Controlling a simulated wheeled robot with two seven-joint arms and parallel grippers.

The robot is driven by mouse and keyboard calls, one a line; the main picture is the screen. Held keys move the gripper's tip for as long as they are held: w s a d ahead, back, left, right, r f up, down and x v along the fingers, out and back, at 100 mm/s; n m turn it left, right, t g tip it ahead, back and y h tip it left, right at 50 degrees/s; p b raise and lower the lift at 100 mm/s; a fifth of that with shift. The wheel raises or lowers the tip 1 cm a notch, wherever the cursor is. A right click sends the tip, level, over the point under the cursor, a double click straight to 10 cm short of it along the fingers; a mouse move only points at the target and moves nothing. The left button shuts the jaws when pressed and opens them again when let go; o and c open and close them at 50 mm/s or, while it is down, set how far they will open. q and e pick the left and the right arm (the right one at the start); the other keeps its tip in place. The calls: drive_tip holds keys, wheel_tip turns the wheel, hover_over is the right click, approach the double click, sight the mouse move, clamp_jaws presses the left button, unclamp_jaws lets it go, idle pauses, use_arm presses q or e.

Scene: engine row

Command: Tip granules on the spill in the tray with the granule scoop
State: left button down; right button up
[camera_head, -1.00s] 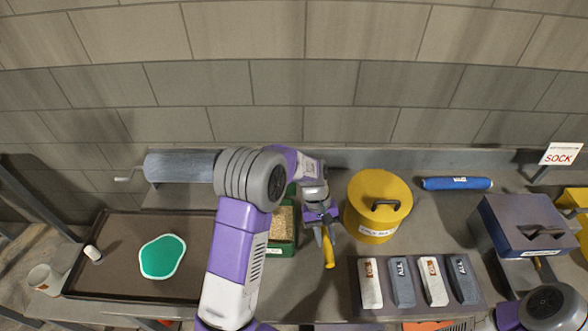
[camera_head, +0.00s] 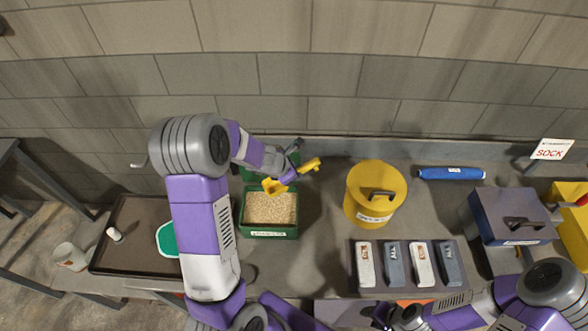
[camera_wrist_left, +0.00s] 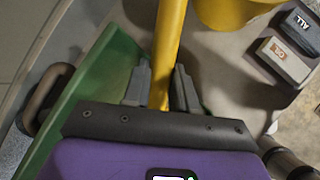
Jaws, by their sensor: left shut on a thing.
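My left gripper (camera_head: 289,168) is shut on the handle of the yellow granule scoop (camera_head: 274,187). It holds the scoop over the back part of the green granule box (camera_head: 268,232), with the scoop's bowl above the box. I cannot tell whether the bowl holds granules. In the left wrist view the yellow handle (camera_wrist_left: 170,45) runs between the fingers. Pale granules (camera_head: 270,207) fill the box. The dark tray (camera_head: 130,255) lies at the left, with a teal spill (camera_head: 167,239) partly hidden by my left arm. My right gripper (camera_head: 388,316) is at the bottom; its fingers are unclear.
A yellow lidded bucket (camera_head: 375,205) stands right of the granule box. A rack (camera_head: 408,292) of labelled blocks, a blue roll (camera_head: 450,173) and a blue-grey box (camera_head: 507,216) lie farther right. A small white object (camera_head: 114,233) is in the tray; a cup (camera_head: 70,256) stands beside it.

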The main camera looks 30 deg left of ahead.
use_arm(q)
drive_tip(key=shift+s+a, duration=0.1)
drive_tip(key=shift+a, duration=0.05)
drive_tip(key=shift+f+b, duration=0.15)
drive_tip(key=shift+b, duration=0.2)
drive_tip(key=f+t+b, duration=0.1)
drive_tip(key=b, duration=0.3)
drive_tip(key=s+a+f+t+h+b, duration=0.1)
drive_tip(key=b, duration=0.4)
drive_tip(key=s+f+t+b, duration=0.1)
drive_tip(key=b, duration=0.4)
drive_tip(key=shift+a+f+n+h, duration=0.1)
drive_tip(key=shift+a+n+h, duration=0.1)
drive_tip(key=shift+n+h, duration=0.15)
drive_tip(key=shift+f+b, duration=0.9)
drive_tip(key=shift+f, duration=0.05)
drive_tip(key=shift+f+b, duration=1)
drive_tip(key=shift+b, duration=0.1)
drive_tip(key=shift+f+b, duration=0.4)
drive_tip(key=shift+r, duration=0.15)
wheel_tip(320, 180, up, 7)
drive_tip(key=p, duration=0.6)
